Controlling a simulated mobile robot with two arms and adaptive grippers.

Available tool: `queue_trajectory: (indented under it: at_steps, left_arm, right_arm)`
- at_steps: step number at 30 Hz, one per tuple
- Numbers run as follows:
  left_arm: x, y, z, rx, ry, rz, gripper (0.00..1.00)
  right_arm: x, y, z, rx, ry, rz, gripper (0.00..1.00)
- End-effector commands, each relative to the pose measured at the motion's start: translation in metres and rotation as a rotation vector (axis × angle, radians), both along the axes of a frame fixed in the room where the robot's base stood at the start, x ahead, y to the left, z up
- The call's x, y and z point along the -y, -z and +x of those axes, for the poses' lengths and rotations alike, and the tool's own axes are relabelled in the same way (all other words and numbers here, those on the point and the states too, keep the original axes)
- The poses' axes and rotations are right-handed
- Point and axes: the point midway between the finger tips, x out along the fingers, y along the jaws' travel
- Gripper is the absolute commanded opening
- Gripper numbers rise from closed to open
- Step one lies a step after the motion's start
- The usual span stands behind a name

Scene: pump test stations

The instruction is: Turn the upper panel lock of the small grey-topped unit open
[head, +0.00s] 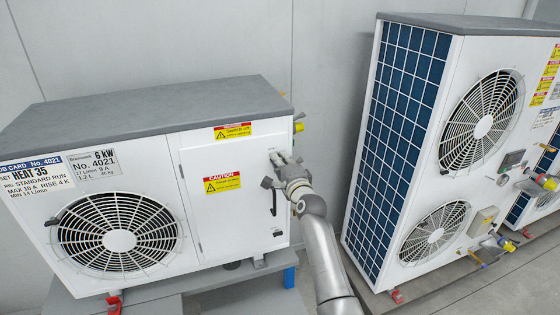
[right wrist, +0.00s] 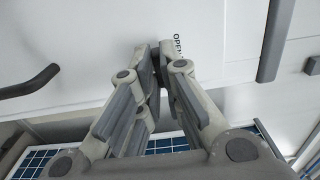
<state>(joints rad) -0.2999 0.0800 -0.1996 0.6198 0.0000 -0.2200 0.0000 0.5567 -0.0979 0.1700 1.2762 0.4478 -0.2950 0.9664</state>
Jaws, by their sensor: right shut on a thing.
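The small grey-topped unit (head: 150,112) stands at the left in the head view, with a white front panel (head: 215,215) to the right of its fan. My right gripper (head: 277,162) is at the panel's upper right corner. In the right wrist view the fingertips (right wrist: 152,58) are closed together against the white panel, beside a printed word that reads "OPEN" in part. The gripper is shut on the upper panel lock, which the fingers hide, so its angle cannot be told. A dark panel handle (head: 274,199) is below the gripper. My left gripper is not in view.
A taller unit with two fans (head: 435,236) and a blue grille side (head: 392,125) stands to the right, across a gap that my right arm passes through. Yellow fittings (head: 298,127) stick out from the small unit's right side. A grey wall is behind.

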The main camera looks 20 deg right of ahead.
Motion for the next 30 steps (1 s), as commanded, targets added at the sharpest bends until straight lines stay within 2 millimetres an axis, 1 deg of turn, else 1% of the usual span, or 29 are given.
queue_trajectory:
  at_steps: [5,11,17,30]
  left_arm:
    - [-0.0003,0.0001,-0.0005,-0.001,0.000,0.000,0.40]
    - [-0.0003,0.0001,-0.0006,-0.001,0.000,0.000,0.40]
    - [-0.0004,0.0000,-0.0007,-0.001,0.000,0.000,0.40]
    - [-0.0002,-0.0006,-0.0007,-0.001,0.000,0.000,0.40]
  right_arm:
    - [0.0000,0.0009,-0.0001,-0.001,0.000,-0.024,0.00]
    - [-0.0001,0.0010,0.0000,0.002,-0.001,-0.112,0.00]
    - [0.0003,0.0010,0.0000,0.007,-0.001,-0.273,0.00]
    - [-0.0003,0.0010,0.0001,0.021,-0.002,-0.692,0.00]
